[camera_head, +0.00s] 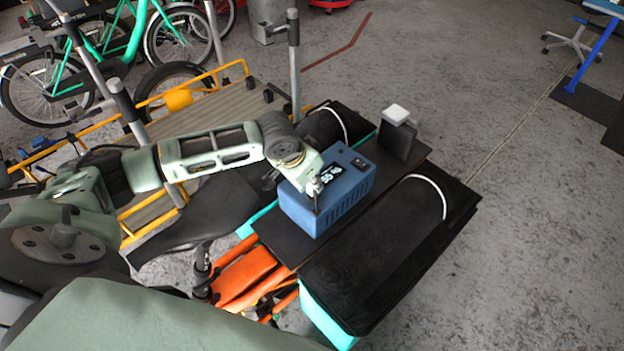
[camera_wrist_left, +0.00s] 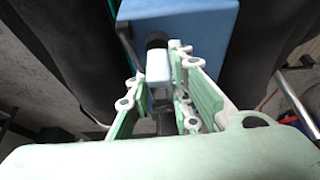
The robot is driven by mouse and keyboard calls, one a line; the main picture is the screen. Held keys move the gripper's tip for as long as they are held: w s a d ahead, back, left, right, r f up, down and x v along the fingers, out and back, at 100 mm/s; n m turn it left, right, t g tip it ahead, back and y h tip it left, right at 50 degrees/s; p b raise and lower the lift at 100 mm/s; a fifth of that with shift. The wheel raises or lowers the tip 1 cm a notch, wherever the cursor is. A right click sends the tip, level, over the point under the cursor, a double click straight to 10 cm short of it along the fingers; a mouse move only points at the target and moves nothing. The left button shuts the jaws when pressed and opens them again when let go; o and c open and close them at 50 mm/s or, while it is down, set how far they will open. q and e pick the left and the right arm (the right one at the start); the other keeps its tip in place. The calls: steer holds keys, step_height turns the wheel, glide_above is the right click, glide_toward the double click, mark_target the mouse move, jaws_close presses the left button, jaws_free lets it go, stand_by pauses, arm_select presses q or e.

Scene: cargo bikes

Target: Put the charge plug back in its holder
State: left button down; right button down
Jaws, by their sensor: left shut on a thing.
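The blue charger box (camera_head: 332,200) with a small display and a switch sits on the dark rear rack of a cargo bike. My left gripper (camera_head: 316,187) is at its left front edge, partly hiding it. In the left wrist view, the blue box (camera_wrist_left: 205,25) fills the upper middle. My left gripper (camera_wrist_left: 160,75) is shut on a small pale grey-blue piece with a black end, seemingly the charge plug (camera_wrist_left: 158,67). The black end is close to the box; I cannot tell if they touch. I cannot make out the holder clearly. My right gripper is not in view.
A dark upright block (camera_head: 398,142) with a white top stands behind the box. A black bag (camera_head: 380,240) lies on the right side of the rack, another (camera_head: 322,124) on the far left side. Metal posts (camera_head: 294,65) and parked bikes stand at left.

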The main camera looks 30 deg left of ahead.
arm_select(q)
steer(key=shift+f, duration=0.6)
steer(key=c, duration=1.5)
jaws_free()
steer(key=v, duration=1.2)
